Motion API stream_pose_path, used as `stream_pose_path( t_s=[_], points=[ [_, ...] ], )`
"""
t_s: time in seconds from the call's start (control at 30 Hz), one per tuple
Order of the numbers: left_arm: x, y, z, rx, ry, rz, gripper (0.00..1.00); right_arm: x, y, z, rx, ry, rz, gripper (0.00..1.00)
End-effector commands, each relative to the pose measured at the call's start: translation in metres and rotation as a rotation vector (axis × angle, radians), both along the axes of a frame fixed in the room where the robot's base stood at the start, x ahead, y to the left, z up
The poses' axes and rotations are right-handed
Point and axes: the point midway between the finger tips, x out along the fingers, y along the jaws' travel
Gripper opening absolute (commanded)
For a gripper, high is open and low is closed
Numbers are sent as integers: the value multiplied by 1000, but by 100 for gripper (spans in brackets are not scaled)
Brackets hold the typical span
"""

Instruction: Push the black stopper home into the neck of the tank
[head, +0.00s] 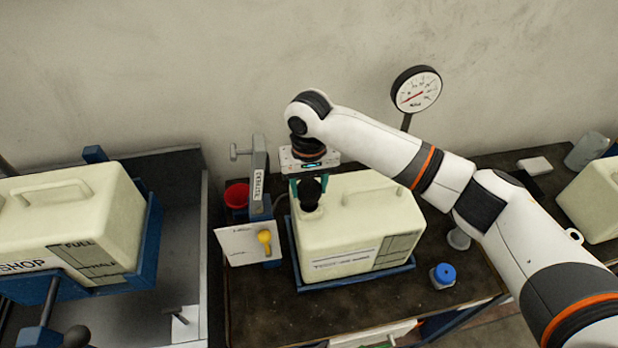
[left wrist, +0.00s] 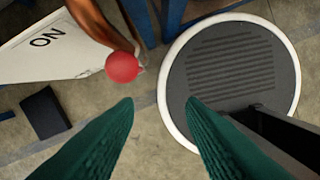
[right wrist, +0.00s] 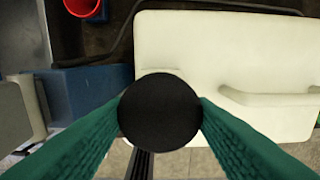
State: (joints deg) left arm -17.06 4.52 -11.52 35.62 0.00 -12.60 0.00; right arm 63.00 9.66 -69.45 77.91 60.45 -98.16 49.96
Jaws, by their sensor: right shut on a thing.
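The cream tank (head: 345,235) stands in a blue tray (head: 345,283) on the dark bench in the head view. The round black stopper (head: 310,194) is at the neck at the tank's left end. My right gripper (head: 309,186) points down there, its green fingers shut on the stopper. In the right wrist view the stopper (right wrist: 160,112) sits between the fingertips and hides the neck, so its depth cannot be told. My left gripper (left wrist: 159,100) is open and empty over the floor, away from the tank; it is not in the head view.
A grey clamp post (head: 259,178), a red cup (head: 237,195) and a yellow-handled valve (head: 265,238) stand left of the tank. A blue-capped bottle (head: 443,276) is on its right. A gauge (head: 416,90) rises behind. Another tank (head: 75,220) is at far left.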

Motion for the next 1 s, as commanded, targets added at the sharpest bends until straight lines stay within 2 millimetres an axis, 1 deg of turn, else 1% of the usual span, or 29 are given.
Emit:
stream_pose_path(
  t_s=[0.2, 0.7, 1.0],
  points=[
    [-3, 0, -1, 1, 4, 1, 36, 0, 0, -6, 0, 0, 0, 13],
    [-3, 1, -1, 1, 5, 2, 36, 0, 0, -5, 0, 0, 0, 13],
    [-3, 1, 6, 2, 5, 2, 36, 0, 0, -3, 0, 0, -1, 13]
  ],
)
